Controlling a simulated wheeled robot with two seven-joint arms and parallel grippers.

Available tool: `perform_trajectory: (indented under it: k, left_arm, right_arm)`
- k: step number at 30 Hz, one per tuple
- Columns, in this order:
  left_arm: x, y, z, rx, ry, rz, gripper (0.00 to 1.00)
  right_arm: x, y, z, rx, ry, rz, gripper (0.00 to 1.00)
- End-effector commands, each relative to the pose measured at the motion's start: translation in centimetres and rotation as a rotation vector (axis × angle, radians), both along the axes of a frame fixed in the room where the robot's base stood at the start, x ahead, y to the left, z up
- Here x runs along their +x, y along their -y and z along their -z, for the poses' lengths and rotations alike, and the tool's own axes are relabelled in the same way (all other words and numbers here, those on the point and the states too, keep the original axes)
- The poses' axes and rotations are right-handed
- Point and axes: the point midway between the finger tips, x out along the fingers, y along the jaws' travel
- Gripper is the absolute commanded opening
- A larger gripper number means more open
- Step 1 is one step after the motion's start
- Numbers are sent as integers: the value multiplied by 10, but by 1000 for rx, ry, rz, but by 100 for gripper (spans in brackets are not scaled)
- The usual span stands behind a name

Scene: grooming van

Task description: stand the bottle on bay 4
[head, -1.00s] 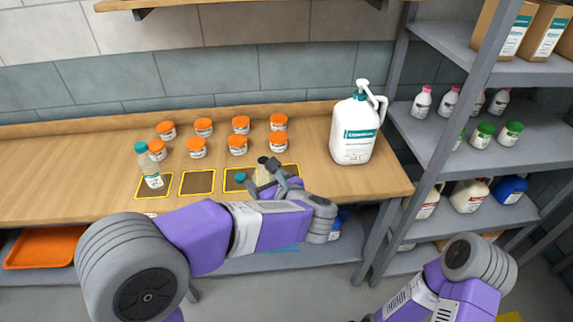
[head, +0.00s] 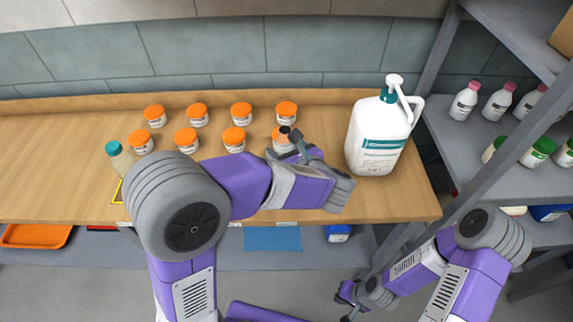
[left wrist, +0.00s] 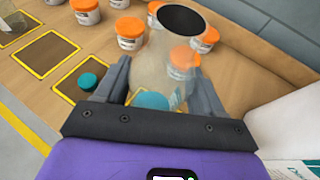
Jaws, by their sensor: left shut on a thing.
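My left gripper (head: 292,145) is shut on a clear bottle, above the right part of the counter's front. In the left wrist view the bottle (left wrist: 158,62) sits between the fingers (left wrist: 163,88), a dark round end facing up. A teal round shape (left wrist: 150,101) shows at its lower part; I cannot tell whether it is part of the bottle. Yellow-edged dark bays (left wrist: 45,53) run along the counter's front. One nearer bay (left wrist: 66,92) has a teal lid-like thing (left wrist: 88,82) on it. Bay numbers are unreadable and bay 4 is hidden. My right gripper (head: 345,300) appears open and empty, low down.
Several orange-lidded jars (head: 234,138) stand behind the bays. A teal-capped bottle (head: 119,158) stands at the left. A big white pump jug (head: 379,135) stands close right of my left gripper. A metal rack (head: 450,130) with bottles is at the right.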

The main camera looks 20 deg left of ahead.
Motion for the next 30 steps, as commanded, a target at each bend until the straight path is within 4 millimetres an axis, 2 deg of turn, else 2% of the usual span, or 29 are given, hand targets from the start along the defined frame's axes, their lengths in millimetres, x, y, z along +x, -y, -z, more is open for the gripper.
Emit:
perform_trajectory:
  k: [5, 12, 25, 26, 30]
  left_arm:
    - [0, 0, 14, 1, 0, -1, 39]
    - [0, 0, 46, 1, -1, 1, 39]
    - [0, 0, 51, -1, 1, -1, 39]
    - [0, 0, 51, -1, 1, -1, 70]
    - [0, 0, 50, -1, 1, -1, 91]
  right_arm:
    - [0, 0, 4, 0, 0, 0, 0]
    - [0, 0, 13, 0, 1, 0, 0]
    - [0, 0, 19, 0, 1, 0, 0]
    - [0, 0, 19, 0, 1, 0, 0]
    - [0, 0, 17, 0, 1, 0, 0]
